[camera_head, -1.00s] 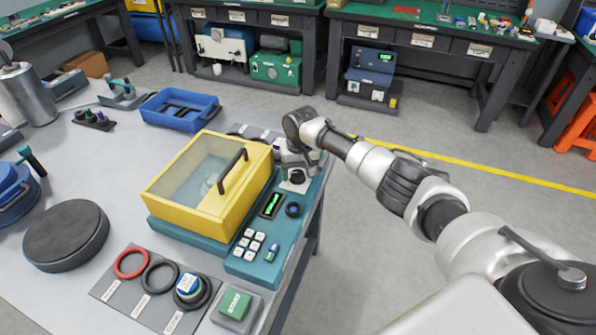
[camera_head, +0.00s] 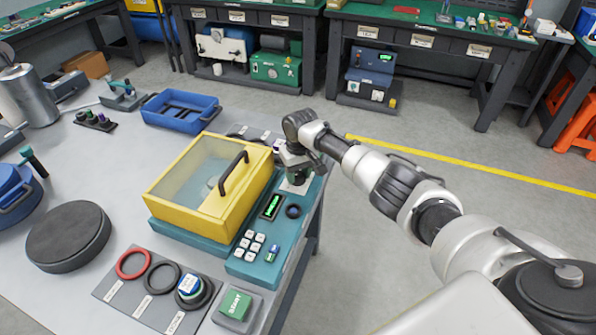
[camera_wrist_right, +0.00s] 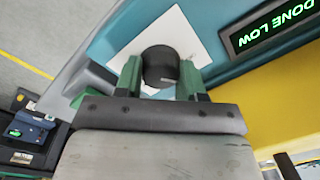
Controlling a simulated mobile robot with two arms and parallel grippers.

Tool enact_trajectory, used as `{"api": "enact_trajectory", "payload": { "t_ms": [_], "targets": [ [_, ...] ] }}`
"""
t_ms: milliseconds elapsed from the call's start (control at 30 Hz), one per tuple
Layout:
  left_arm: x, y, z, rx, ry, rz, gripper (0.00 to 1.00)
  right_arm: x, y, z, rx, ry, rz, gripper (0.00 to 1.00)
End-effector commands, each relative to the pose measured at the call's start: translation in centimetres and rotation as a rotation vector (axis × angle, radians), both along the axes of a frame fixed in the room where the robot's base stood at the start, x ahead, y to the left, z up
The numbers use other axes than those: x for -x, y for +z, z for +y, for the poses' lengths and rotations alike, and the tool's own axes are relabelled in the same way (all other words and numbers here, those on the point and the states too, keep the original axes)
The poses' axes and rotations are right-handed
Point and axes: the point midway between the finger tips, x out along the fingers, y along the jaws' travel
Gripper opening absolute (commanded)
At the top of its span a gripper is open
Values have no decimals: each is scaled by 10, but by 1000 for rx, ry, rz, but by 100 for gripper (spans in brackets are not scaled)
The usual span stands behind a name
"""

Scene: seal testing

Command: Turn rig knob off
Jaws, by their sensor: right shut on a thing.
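The test rig (camera_head: 236,266) is a teal base with a yellow clear-lidded box (camera_head: 205,185) on its left; the lid is down. The round black rig knob (camera_wrist_right: 160,66) sits on a white plate (camera_wrist_right: 165,30) in the right wrist view. My right gripper (camera_head: 297,176) points down at the far right of the rig. Its green-tipped fingers (camera_wrist_right: 160,80) are shut on the knob, one on each side. The rig display (camera_wrist_right: 265,28) reads "DONE LOW" in green. My left gripper is not in view.
A green START button (camera_head: 235,305), seal rings (camera_head: 133,263), a black disc (camera_head: 68,236) and a blue tray (camera_head: 180,112) are on the table.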

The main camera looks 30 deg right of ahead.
Motion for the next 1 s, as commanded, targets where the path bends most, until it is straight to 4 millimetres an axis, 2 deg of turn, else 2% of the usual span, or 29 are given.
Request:
{"api": "enact_trajectory", "payload": {
  "t_ms": [500, 1000],
  "targets": [
    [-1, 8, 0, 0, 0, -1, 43, -1, 1, 1, -2, 362, -2, 16],
    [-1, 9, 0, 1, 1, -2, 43, -1, 1, 0, 0, 460, -3, 16]
  ]
}}
